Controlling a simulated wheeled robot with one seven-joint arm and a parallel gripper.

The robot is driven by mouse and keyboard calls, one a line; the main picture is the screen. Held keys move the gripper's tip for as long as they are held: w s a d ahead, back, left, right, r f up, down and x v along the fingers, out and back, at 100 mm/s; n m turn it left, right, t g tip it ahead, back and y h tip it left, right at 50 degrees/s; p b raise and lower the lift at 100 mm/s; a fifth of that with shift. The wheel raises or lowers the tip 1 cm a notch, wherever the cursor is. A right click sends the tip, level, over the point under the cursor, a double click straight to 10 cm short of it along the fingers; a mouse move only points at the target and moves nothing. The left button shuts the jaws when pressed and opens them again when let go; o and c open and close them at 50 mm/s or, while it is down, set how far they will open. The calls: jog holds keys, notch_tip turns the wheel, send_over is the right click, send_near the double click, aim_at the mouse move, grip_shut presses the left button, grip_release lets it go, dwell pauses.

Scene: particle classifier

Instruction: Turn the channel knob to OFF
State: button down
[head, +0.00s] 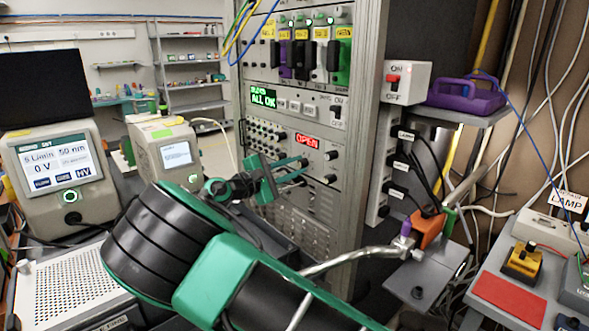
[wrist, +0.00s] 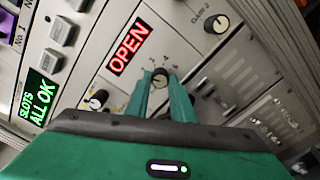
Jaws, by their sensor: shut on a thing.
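My gripper (head: 306,168) reaches the front panel of the rack. In the wrist view, the two green fingers of my gripper (wrist: 161,80) are closed around a small round knob (wrist: 160,76) just below the red OPEN display (wrist: 129,46). The same OPEN display (head: 307,142) shows in the head view, just above my fingers. The fingers hide the knob's sides, and the marks around it are too small to read. I cannot read where its pointer stands.
Another knob (wrist: 217,23) sits to the right and a small knob (wrist: 97,100) to the left on the panel. A green "ALL OK" display (head: 263,97) is above. Monitors (head: 62,168) stand left.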

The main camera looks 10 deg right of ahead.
jog(key=n, duration=0.4)
jog(key=shift+w+a+n, duration=0.15)
jog(key=shift+a+n, duration=0.05)
jog(key=shift+n, duration=0.2)
jog(key=n, duration=0.4)
jog(key=shift+n, duration=0.3)
jog(key=n, duration=0.4)
jog(key=shift+n, duration=2.4)
jog(key=c, duration=1.5)
grip_release()
jog(key=shift+f, duration=0.1)
jog(key=shift+c, duration=0.2)
jog(key=shift+d, duration=0.1)
